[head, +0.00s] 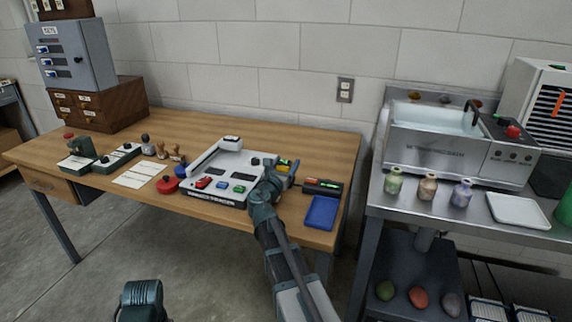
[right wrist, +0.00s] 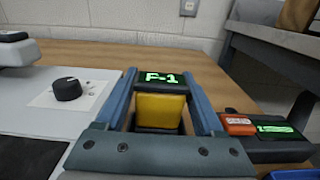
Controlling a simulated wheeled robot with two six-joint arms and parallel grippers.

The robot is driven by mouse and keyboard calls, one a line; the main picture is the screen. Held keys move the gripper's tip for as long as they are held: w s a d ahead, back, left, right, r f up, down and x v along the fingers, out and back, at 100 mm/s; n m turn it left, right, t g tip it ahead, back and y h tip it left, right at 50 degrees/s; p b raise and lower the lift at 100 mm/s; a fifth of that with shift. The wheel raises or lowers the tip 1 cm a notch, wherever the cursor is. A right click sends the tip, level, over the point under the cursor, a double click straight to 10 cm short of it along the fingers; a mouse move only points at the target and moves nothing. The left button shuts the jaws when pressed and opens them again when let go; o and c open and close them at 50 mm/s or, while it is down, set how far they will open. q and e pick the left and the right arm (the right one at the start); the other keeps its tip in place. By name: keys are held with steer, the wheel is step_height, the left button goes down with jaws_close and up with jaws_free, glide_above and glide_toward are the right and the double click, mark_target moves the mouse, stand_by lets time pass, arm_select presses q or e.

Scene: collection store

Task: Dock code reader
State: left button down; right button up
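A yellow block-shaped body (right wrist: 160,110) with a dark panel lit green "F-1" (right wrist: 160,77) shows between the fingers of my right gripper (right wrist: 160,80); I cannot tell whether this is the code reader. The fingers stand on both sides of it; whether they press on it is unclear. In the head view my right gripper (head: 282,170) is at the right end of a white console (head: 225,176) with a knob and coloured buttons, and partly hides the yellow body (head: 283,176). A green gripper or arm part of mine (head: 140,296) shows at the bottom left; its fingers are not visible.
A dark box with orange and green panels (head: 323,187) and a blue tray (head: 321,212) lie right of the console on the wooden table (head: 300,143). Stamps, a paper sheet (head: 139,174) and a red round item (head: 167,184) lie left. A metal bench (head: 495,225) stands right.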

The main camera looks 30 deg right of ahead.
steer(key=shift+v, duration=5.55)
